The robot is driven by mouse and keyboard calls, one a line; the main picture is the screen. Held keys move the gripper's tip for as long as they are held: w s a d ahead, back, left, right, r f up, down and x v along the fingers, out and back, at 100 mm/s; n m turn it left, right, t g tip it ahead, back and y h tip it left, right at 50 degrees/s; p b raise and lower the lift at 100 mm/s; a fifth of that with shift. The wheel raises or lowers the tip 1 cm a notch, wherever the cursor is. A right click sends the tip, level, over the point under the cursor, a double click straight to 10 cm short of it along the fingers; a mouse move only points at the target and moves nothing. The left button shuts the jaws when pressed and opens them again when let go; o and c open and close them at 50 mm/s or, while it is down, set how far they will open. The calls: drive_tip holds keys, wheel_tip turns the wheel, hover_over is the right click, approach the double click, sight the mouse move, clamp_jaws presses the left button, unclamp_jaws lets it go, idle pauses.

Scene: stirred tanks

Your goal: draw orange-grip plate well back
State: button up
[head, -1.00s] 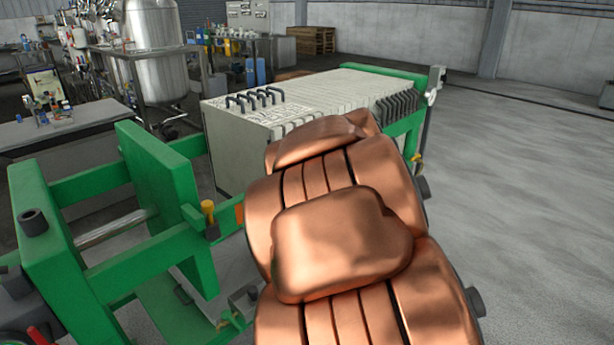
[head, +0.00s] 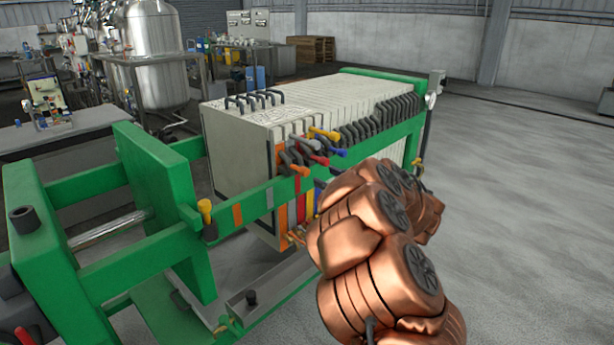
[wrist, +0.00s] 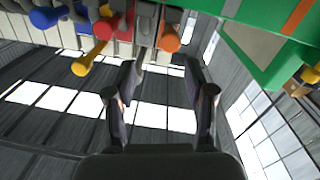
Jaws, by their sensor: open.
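The orange grip (head: 300,170) sticks out at the near end of a row of plate handles on the filter press; an orange strip (head: 282,212) shows on the plate edge below. The orange grip also shows in the wrist view (wrist: 170,38), in line with the gap between my fingers. My gripper (wrist: 160,85) is open and empty, its fingertips apart from the grip. In the head view, my copper arm stands right of the handles and the fingers cannot be made out. Red (head: 319,160), blue (head: 339,152) and yellow (head: 325,135) grips sit close beside the orange one.
The green side rail (head: 245,208) runs below the handles, with a yellow-topped knob (head: 206,210) on it. Left of the plates is a gap before the green end frame (head: 150,190). The floor to the right is clear.

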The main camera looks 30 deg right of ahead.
sight(307, 173)
drive_tip(key=shift+y, duration=0.5)
drive_tip(key=x, duration=0.7)
drive_tip(key=shift+w+a+f, duration=0.15)
drive_tip(key=shift+a+f, duration=0.2)
drive_tip(key=shift+a, duration=0.1)
clamp_jaws()
